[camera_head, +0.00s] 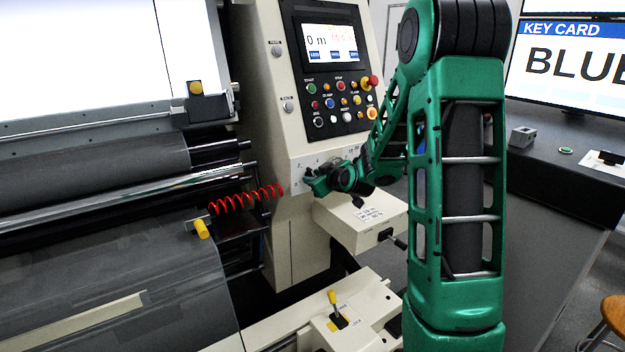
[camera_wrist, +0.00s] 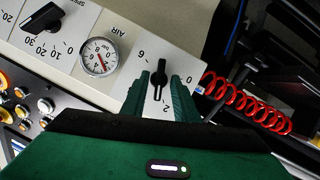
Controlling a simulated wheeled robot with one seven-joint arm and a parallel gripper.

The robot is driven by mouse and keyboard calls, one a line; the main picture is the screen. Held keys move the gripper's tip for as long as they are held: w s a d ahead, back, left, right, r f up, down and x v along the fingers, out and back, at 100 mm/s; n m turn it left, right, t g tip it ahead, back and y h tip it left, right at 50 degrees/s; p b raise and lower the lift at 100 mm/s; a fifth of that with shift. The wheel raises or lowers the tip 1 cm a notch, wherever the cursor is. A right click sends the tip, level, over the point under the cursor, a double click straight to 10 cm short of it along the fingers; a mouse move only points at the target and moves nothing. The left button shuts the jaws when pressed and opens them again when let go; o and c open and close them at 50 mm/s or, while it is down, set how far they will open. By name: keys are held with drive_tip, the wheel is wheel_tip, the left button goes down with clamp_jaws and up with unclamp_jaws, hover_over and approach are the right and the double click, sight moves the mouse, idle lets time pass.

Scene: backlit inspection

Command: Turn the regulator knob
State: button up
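A black pointer knob (camera_wrist: 159,80) sits on a white panel plate beside the air gauge in the wrist view, with the numbers 6 and 2 printed around it. I take it for the regulator knob. My green gripper (camera_wrist: 160,84) is open, with one finger on each side of this knob. Strips of white panel show between the knob and both fingers, so they look apart from it. In the head view my gripper (camera_head: 314,184) is at the lower front panel of the machine and hides the knob.
A round air gauge (camera_wrist: 98,57) and another black knob (camera_wrist: 43,18) are on the same panel. A red coiled hose (camera_head: 246,199) hangs close by. Above is a button panel (camera_head: 341,103); below, a cream box (camera_head: 362,216) juts out and a yellow-tipped lever (camera_head: 333,298) stands.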

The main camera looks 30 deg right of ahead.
drive_tip(key=shift+c, duration=0.6)
clamp_jaws()
drive_tip(key=shift+d, duration=0.1)
drive_tip(key=m+y, duration=0.1)
drive_tip(key=m, duration=0.1)
drive_tip(key=m+y, duration=0.2)
drive_tip(key=m, duration=0.1)
drive_tip(key=d+m+y, duration=0.1)
drive_tip(key=m+y, duration=0.1)
drive_tip(key=shift+f+m, duration=0.15)
drive_tip(key=shift+m, duration=0.25)
drive_tip(key=shift+y, duration=0.3)
drive_tip(key=shift+o, duration=0.6)
unclamp_jaws()
